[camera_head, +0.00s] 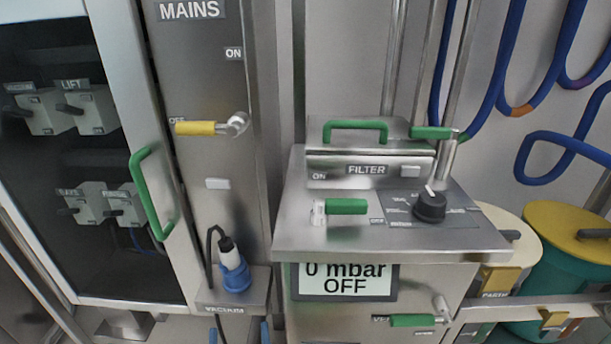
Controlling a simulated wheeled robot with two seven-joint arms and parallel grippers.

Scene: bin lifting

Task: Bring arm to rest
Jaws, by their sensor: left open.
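My right gripper is not in view.
The mains panel has a yellow lever (196,128) at OFF. Right of it stands a steel filter unit (290,225) with green handles and a black knob (429,205). Its display (345,281) reads 0 mbar OFF. Blue hoses (497,75) and lidded drums (575,235) are at right.

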